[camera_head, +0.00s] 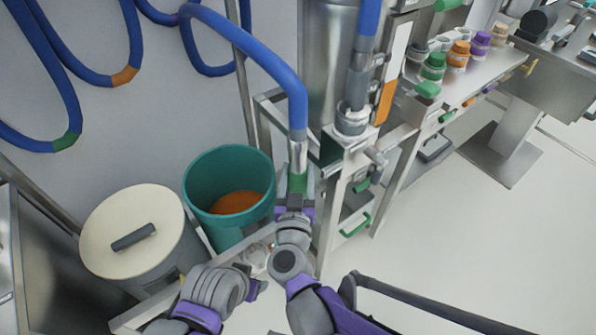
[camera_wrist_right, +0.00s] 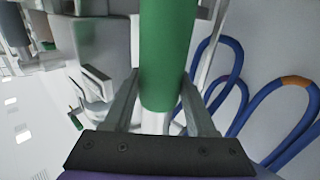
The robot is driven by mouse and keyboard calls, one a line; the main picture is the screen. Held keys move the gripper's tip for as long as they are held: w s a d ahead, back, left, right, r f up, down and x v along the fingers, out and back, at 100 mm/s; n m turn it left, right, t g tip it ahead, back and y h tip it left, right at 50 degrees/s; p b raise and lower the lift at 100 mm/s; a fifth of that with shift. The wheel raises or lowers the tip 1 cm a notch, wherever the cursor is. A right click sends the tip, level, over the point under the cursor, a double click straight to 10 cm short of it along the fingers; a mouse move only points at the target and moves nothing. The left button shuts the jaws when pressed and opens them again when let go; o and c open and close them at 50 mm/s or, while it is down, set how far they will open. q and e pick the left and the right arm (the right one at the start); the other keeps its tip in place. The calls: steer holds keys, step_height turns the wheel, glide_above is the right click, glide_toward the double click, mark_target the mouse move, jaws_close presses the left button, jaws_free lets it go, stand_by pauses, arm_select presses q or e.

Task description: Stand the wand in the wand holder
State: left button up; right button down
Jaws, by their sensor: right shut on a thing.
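The wand is a metal tube with a green grip (camera_head: 297,183), hanging roughly upright from the end of a blue hose (camera_head: 280,75). My right gripper (camera_head: 293,200) is shut on it. In the right wrist view the green grip (camera_wrist_right: 168,50) stands between the two fingers. The wand is beside the metal stand (camera_head: 327,215), just right of the teal bin. I cannot clearly make out which part of the stand is the wand holder. My left arm comes in at the bottom left; its fingers do not show.
A teal bin (camera_head: 190,195) with orange contents stands left of the wand. A cream-lidded bin (camera_head: 105,225) is farther left. A second blue hose (camera_head: 368,20) enters a metal fitting (camera_head: 353,118) on the stand. Jars (camera_head: 433,68) line a shelf at the right. Floor at right is clear.

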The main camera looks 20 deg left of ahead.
steer(key=shift+f+b, duration=0.35)
steer(key=shift+f, duration=0.25)
stand_by(0.8)
steer(key=shift+c, duration=0.6)
jaws_free()
steer(key=shift+s, duration=0.1)
steer(key=p+v, duration=0.1)
steer(key=v, duration=0.9)
steer(key=shift+s, duration=0.3)
steer(key=shift+d+r, duration=0.1)
